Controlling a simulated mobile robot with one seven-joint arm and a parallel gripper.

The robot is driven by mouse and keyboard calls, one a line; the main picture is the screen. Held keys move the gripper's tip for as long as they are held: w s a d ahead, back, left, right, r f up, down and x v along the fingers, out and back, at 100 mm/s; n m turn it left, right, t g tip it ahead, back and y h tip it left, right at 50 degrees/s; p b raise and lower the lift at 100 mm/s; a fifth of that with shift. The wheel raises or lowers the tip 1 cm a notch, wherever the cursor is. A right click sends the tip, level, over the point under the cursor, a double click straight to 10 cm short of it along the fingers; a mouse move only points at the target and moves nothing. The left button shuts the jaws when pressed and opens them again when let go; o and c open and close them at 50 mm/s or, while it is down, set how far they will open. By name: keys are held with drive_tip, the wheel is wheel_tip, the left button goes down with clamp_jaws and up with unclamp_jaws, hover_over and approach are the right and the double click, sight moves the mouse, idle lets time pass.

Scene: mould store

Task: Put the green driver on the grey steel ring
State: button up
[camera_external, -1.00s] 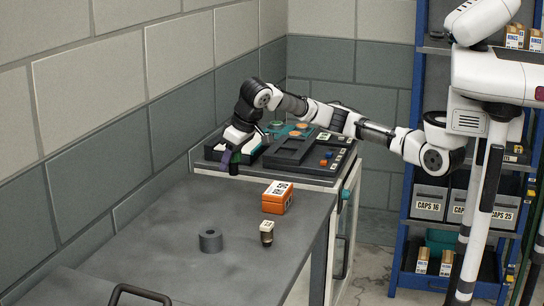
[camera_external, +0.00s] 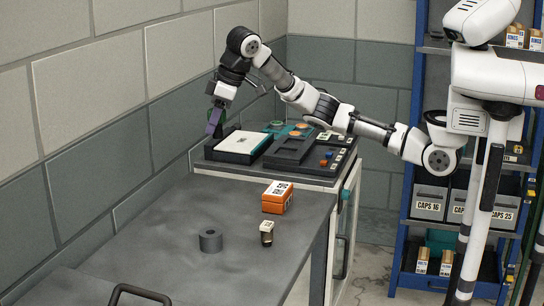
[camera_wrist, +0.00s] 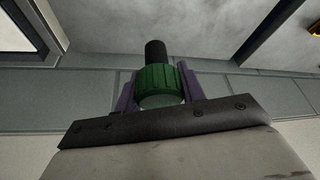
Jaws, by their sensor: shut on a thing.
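The green driver (camera_wrist: 158,82) is between the two purple fingers of my gripper (camera_wrist: 160,92) in the wrist view, with its dark end pointing away from the palm. In the external view my gripper (camera_external: 215,122) is raised beside the wall, above the left end of the black tray. Only a little dark green shows there beside the purple finger. The grey steel ring (camera_external: 210,240) lies flat on the grey table, its hole facing up, well apart from my gripper and nearer the camera.
An orange box (camera_external: 277,198) and a small dark bottle with a pale top (camera_external: 266,233) stand right of the ring. The black tray (camera_external: 291,150) sits on the cabinet behind. A dark handle (camera_external: 140,293) is at the table's front. The table left of the ring is clear.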

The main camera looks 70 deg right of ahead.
drive_tip(key=s+a+r+n+g+y, duration=0.1)
drive_tip(key=s+a+n, duration=0.1)
drive_tip(key=a+n, duration=0.35)
drive_tip(key=s+a+r+n+g+y, duration=0.1)
drive_tip(key=s+a+n, duration=0.1)
drive_tip(key=a, duration=0.7)
drive_tip(key=p, duration=0.2)
hover_over(207, 233)
wheel_tip(207, 233, down, 15)
drive_tip(key=shift+r, duration=0.1)
drive_tip(key=shift+f, duration=2.55)
drive_tip(key=shift+f, duration=0.15)
drive_tip(key=o, duration=1)
drive_tip(key=shift+o, duration=0.2)
drive_tip(key=b+v, duration=0.1)
drive_tip(key=v, duration=1.1)
drive_tip(key=shift+s, duration=0.25)
